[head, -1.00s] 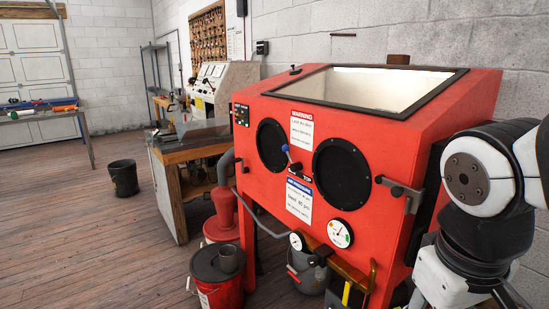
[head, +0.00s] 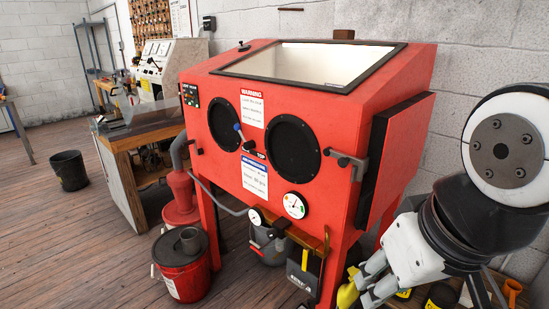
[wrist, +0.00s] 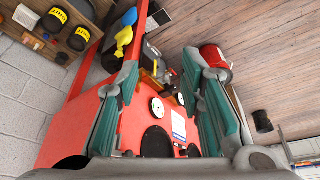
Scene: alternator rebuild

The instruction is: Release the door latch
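The red blast cabinet (head: 225,110) stands against the wall in the head view. A grey door latch (head: 350,165) with a dark grip sits on its front right edge, beside the right black glove port (head: 293,149). The dark-edged side door (head: 397,150) looks closed. My gripper (head: 368,282) is low and to the right of the latch, apart from it. In the wrist view my gripper (wrist: 160,75) has its fingers spread, with nothing held between them. The cabinet front (wrist: 135,125) shows beyond them there. I cannot make out the latch clearly in the wrist view.
A red bucket (head: 182,265) stands at the cabinet's front left. A gauge (head: 294,205) and pipework (head: 285,228) project from the lower front. Dark containers with yellow labels (head: 440,297) are at lower right. Open wooden floor (head: 75,235) lies to the left.

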